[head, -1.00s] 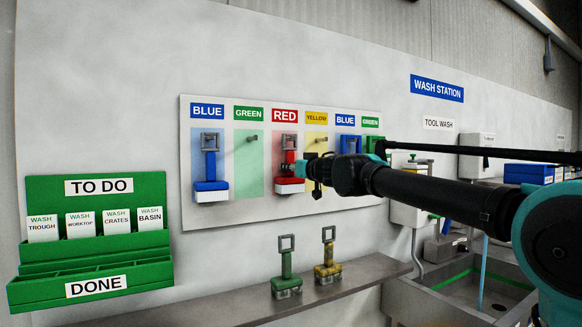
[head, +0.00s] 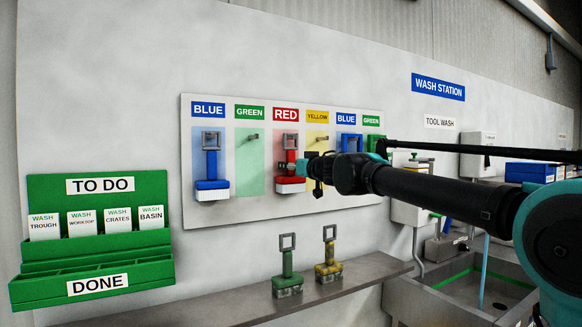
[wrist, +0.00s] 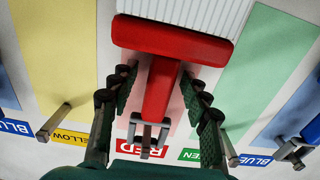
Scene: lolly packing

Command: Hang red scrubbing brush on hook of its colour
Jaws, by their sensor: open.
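The red scrubbing brush (head: 290,183) hangs upright on the board under the RED label (head: 285,114), bristles down. Its grey top loop (head: 290,141) is at the red hook, which is hard to make out behind it. In the wrist view the red brush (wrist: 170,42) has its head at the top and its loop (wrist: 150,125) near the RED label at the bottom. My gripper (head: 308,170) is open beside the handle. In the wrist view my gripper's fingers (wrist: 157,88) stand apart on both sides of the handle, with gaps visible.
A blue brush (head: 211,170) hangs at the left, and more hang at the right. The green (head: 252,137) and yellow hooks are bare. Dirty green (head: 287,272) and yellow (head: 328,260) brushes stand on the shelf below. A green card rack (head: 95,255) is at left, a sink at right.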

